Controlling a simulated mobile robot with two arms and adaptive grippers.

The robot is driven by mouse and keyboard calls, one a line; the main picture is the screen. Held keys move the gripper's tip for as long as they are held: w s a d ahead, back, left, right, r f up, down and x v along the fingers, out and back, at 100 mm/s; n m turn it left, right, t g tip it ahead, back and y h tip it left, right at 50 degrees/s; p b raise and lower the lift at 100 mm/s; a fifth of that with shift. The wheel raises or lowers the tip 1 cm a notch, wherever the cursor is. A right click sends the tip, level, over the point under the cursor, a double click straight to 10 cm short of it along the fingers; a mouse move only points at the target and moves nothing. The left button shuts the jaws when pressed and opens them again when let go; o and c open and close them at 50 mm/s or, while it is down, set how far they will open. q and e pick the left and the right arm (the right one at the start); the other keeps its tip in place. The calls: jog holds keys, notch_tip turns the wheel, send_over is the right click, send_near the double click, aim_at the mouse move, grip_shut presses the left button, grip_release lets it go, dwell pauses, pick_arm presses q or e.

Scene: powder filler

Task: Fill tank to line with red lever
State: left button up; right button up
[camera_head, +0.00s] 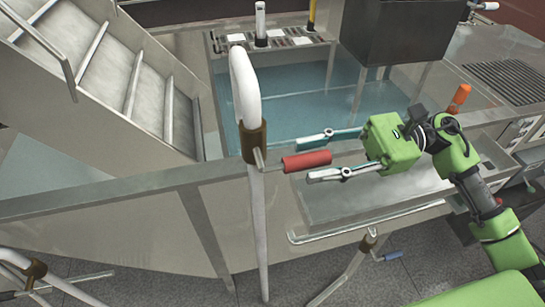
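The red lever (307,161) is a short red grip that sticks out to the right from a bronze collar (254,145) on a white curved pipe (246,90). My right gripper (305,161) comes from the right with its fingers spread, one above and one below the red grip. A gap shows between the grip and each finger, so it does not look clamped. The tank (300,92) behind it has a blue-tinted, see-through look. My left gripper is not in view.
A metal stair (130,75) stands at the left. A dark box (400,30) is above the tank. An orange handle (459,98) is at the right, and a blue-handled valve (392,256) is below. A metal rail (150,183) runs in front of the tank.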

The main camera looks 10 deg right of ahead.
aim_at(281, 161)
jog(key=a+p, duration=0.1)
jog(key=a, duration=0.2)
jog(key=a+p, duration=0.1)
jog(key=a, duration=0.2)
jog(key=shift+s+a+r, duration=0.15)
jog(key=shift+a+r, duration=0.05)
jog(key=shift+a, duration=0.05)
jog(key=shift+a+f+p, duration=0.15)
jog(key=shift+a+p, duration=0.2)
jog(key=shift+a, duration=0.4)
grip_shut()
